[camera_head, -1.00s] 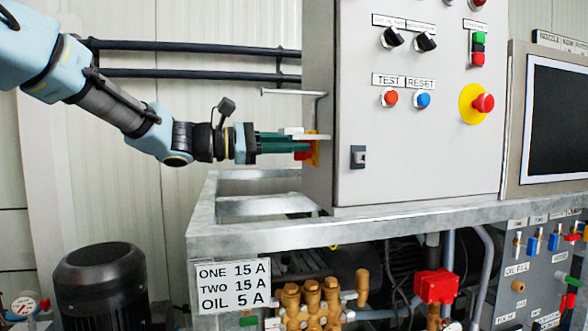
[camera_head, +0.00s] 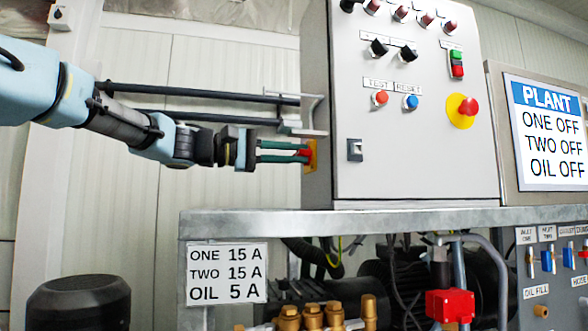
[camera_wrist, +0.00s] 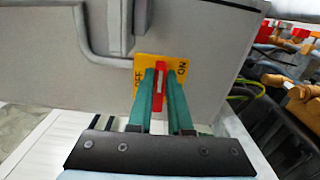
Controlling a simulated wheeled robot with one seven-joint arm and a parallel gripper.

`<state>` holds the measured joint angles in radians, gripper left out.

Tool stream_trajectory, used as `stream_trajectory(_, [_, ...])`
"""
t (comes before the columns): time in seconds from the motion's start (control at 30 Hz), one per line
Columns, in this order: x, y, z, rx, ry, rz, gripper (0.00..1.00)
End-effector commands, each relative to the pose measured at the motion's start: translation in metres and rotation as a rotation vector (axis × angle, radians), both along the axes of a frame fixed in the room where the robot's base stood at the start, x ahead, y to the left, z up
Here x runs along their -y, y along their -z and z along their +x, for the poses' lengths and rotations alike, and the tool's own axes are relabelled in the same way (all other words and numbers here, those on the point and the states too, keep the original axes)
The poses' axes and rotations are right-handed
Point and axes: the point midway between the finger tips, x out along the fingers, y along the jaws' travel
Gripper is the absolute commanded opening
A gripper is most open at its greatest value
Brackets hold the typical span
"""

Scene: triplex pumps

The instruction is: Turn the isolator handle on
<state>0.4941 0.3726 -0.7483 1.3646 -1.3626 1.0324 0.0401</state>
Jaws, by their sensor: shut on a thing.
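The red isolator handle (camera_wrist: 161,78) sits on a yellow plate (camera_wrist: 141,66) on the side of the grey cabinet. In the wrist view "ON" is at the plate's right and an "OFF" label, partly covered, at its left. My gripper (camera_wrist: 160,75) is shut on the handle, with a green finger on each side of it. In the head view my gripper (camera_head: 303,152) reaches the cabinet's left side from the left, its fingers one above the other. The handle (camera_head: 303,154) shows there as a small red patch at the fingertips.
A metal bracket (camera_head: 312,128) juts from the cabinet side just above my gripper. Dark rails (camera_head: 210,92) run along the wall behind my arm. The control cabinet (camera_head: 420,150) stands right of it. A screen (camera_head: 550,130) reads "PLANT ONE OFF TWO OFF OIL OFF".

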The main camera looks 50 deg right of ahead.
Motion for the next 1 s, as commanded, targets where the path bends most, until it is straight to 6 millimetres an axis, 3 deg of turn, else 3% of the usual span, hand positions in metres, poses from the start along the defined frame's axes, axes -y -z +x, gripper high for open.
stream_trajectory(0.67, [0.0000,0.0026,0.0001,0.047,0.001,-0.034,0.00])
stream_trajectory(0.7, [0.0000,0.0026,0.0001,0.047,0.001,-0.034,0.21])
stream_trajectory(0.93, [0.0001,0.0019,0.0001,0.046,0.001,-0.035,0.47])
stream_trajectory(1.0, [0.0000,0.0017,0.0000,0.046,0.001,-0.036,0.47])
